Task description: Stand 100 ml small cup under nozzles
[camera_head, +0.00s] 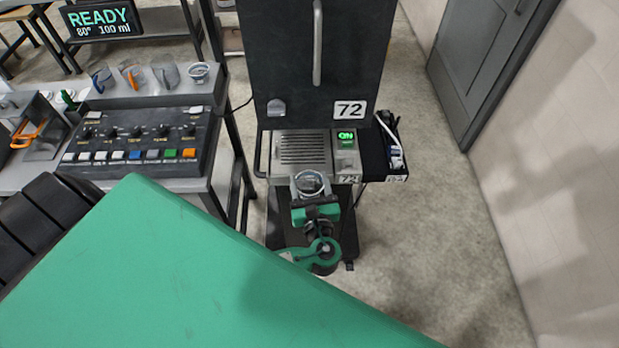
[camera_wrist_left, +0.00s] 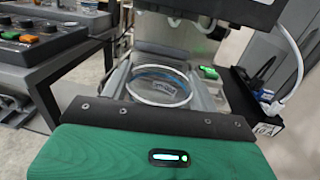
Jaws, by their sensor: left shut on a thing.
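A small clear cup (camera_head: 310,182) is held in my left gripper (camera_head: 311,190), in front of the machine numbered 72 (camera_head: 325,60). The gripper is shut on the cup, with a finger on each side of it. In the left wrist view the cup's round rim (camera_wrist_left: 160,84) shows between the fingers, with a blue band near its far side. The slotted drip tray (camera_head: 302,150) lies just beyond the cup, under the machine's dark upper body. My right gripper is not in view.
A sign (camera_head: 100,18) reads READY, 80°, 100 ml. Several cups, including a glass one (camera_head: 198,72), stand on the left bench behind a control panel (camera_head: 135,140). A dark side bin (camera_head: 388,145) hangs right of the machine. A green lit ON display (camera_head: 346,138) is beside the tray.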

